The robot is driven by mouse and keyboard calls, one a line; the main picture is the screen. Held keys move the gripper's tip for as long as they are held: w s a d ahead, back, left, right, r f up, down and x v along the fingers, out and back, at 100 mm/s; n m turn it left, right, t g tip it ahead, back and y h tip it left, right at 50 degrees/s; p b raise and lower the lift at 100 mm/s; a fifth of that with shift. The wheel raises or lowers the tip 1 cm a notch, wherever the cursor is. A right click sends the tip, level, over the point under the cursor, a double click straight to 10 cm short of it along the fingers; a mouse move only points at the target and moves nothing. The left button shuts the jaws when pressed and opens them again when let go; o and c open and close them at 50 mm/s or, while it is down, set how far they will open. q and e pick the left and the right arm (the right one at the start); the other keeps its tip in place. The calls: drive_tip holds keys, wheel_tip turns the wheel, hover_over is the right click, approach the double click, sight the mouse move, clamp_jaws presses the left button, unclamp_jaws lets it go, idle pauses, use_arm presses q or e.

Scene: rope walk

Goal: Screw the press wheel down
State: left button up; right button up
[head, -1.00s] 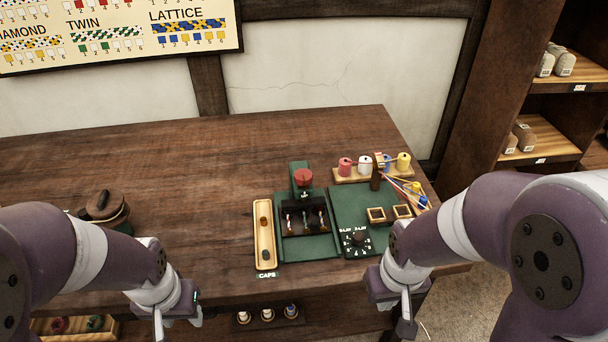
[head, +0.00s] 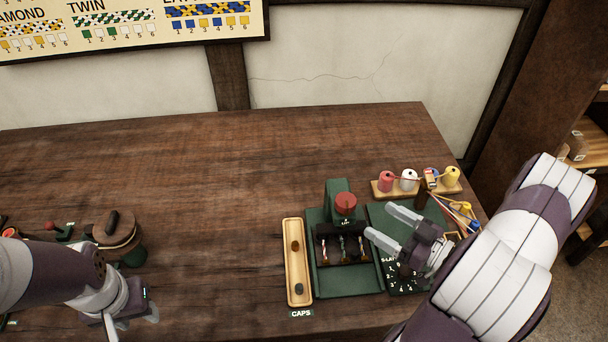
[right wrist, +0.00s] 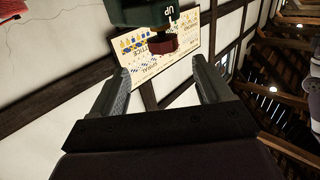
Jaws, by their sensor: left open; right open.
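The press wheel (head: 345,203) is a red knob on top of the green press (head: 334,187). Below it, several colored cord ends stand in a dark block (head: 327,246). My right gripper (head: 388,228) is open and empty above the green board, to the right of the wheel and apart from it. In the right wrist view the red wheel (right wrist: 162,45) shows beyond and between the open fingers (right wrist: 163,82), with the green press part marked "UP" (right wrist: 140,14) above it. My left gripper (head: 130,318) is open at the lower left, far from the press, partly cut off.
A wooden caps tray (head: 291,270) lies left of the press. A rack with several spools (head: 381,194) stands behind the green board (head: 380,213), with colored cords (head: 460,213) at its right. The middle tabletop (head: 220,200) is clear.

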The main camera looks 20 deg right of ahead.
sight(339, 196)
drive_tip(key=shift+y, duration=0.3)
drive_tip(key=x, duration=0.3)
drive_tip(key=p+x, duration=0.1)
drive_tip(key=x, duration=0.3)
drive_tip(key=p+x, duration=0.1)
drive_tip(key=x, duration=0.3)
drive_tip(key=shift+s+a+r, duration=0.1)
drive_tip(key=shift+a+r, duration=0.1)
drive_tip(key=shift+r, duration=0.15)
drive_tip(key=shift+w+a+f, duration=0.1)
drive_tip(key=shift+w+a, duration=0.15)
drive_tip(key=shift+w, duration=0.35)
drive_tip(key=c, duration=1)
